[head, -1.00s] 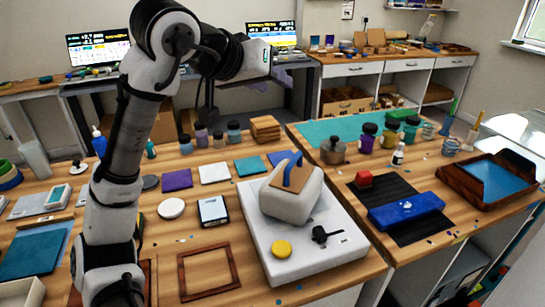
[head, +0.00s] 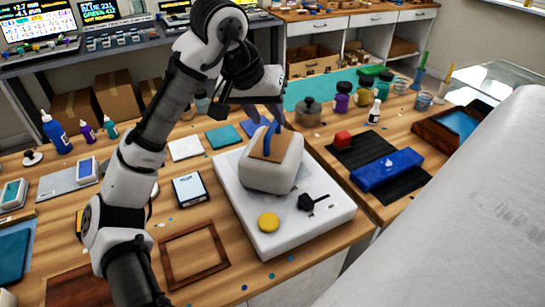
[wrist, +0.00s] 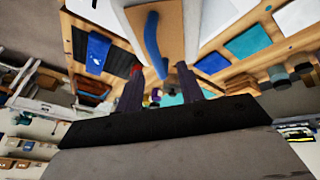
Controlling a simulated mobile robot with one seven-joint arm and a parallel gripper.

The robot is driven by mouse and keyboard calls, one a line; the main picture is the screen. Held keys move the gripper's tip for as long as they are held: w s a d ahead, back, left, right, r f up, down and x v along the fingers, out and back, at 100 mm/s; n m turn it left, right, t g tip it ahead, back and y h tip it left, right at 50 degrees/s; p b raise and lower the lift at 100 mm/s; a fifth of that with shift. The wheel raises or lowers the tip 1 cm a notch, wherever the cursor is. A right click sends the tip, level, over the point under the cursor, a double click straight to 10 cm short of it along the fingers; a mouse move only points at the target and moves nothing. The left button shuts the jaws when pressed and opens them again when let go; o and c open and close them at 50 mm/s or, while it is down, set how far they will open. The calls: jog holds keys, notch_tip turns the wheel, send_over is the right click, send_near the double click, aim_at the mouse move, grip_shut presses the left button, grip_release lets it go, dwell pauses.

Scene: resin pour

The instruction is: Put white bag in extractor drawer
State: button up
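A white, rounded, bag-like body (head: 262,178) with a brown panel and an upright blue handle (head: 269,139) stands on a flat white unit (head: 318,221). I take it for the white bag. In the wrist view its brown panel (wrist: 172,22) and blue handle (wrist: 152,42) show close in front of my gripper. My gripper (wrist: 160,89) is open, its two dark fingers apart with the lower end of the handle showing between them. It also shows in the head view (head: 268,116), just above and behind the handle. I cannot tell whether it touches. No drawer is clearly the extractor's.
The white unit carries a yellow knob (head: 268,222) and a black lever (head: 312,202). A wooden frame (head: 194,255) lies front left. A large pale surface (head: 460,220) blocks the right foreground.

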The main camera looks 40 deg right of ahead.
aim_at(273, 124)
jog(key=x, duration=0.4)
jog(key=shift+d+f+p, duration=0.25)
jog(key=shift+f+p, duration=0.05)
jog(key=shift+f, duration=0.05)
grip_shut()
